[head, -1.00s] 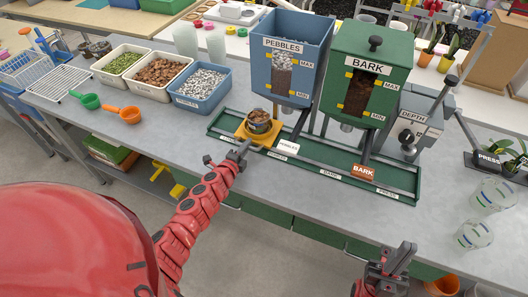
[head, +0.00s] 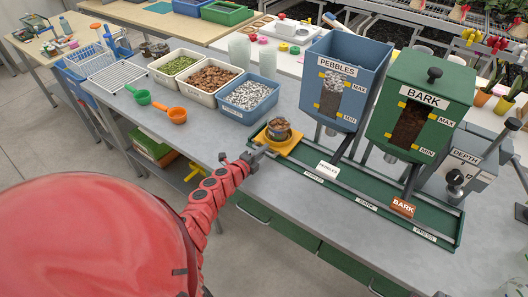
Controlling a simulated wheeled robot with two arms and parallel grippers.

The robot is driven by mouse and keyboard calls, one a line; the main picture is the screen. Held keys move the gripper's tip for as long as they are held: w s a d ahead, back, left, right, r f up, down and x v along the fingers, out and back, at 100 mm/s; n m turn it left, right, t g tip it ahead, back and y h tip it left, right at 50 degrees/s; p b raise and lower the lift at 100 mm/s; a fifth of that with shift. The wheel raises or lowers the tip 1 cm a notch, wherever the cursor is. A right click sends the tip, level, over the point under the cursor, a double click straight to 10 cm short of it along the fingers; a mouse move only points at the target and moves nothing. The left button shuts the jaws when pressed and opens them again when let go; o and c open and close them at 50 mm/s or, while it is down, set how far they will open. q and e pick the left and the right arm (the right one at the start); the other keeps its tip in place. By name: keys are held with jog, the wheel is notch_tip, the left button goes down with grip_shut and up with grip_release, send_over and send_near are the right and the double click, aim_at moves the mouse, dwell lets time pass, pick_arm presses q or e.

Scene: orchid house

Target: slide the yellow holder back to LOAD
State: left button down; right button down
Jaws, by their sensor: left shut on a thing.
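The yellow holder (head: 292,149) sits at the left end of the green rail (head: 345,193), short of the pebbles label. A clear pot (head: 278,130) with brown bark-like pieces on top stands upright in it. My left gripper (head: 254,158) is shut on the holder's near left side, at what looks like a small grey handle. The LOAD mark cannot be seen; the arm and holder cover that end. A small dark tip at the bottom edge may be my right gripper (head: 440,294); its jaws do not show.
The blue pebbles hopper (head: 352,57) and green bark hopper (head: 443,110) stand behind the rail. A grey depth press (head: 455,178) is at the right. Tubs, including a blue one of pebbles (head: 248,95), and orange (head: 177,115) and green scoops lie left of the rail.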

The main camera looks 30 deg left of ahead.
pick_arm(q)
jog(key=c, duration=0.8)
grip_release()
jog(key=shift+a, duration=0.25)
jog(key=shift+c, duration=0.2)
jog(key=shift+s+a+r, duration=0.1)
jog(key=shift+s+a, duration=0.05)
jog(key=shift+s, duration=0.5)
jog(key=b+v, duration=0.2)
jog(key=v, duration=0.6)
jog(key=p+v, duration=0.2)
jog(key=v, duration=0.6)
jog(key=shift+d, duration=0.2)
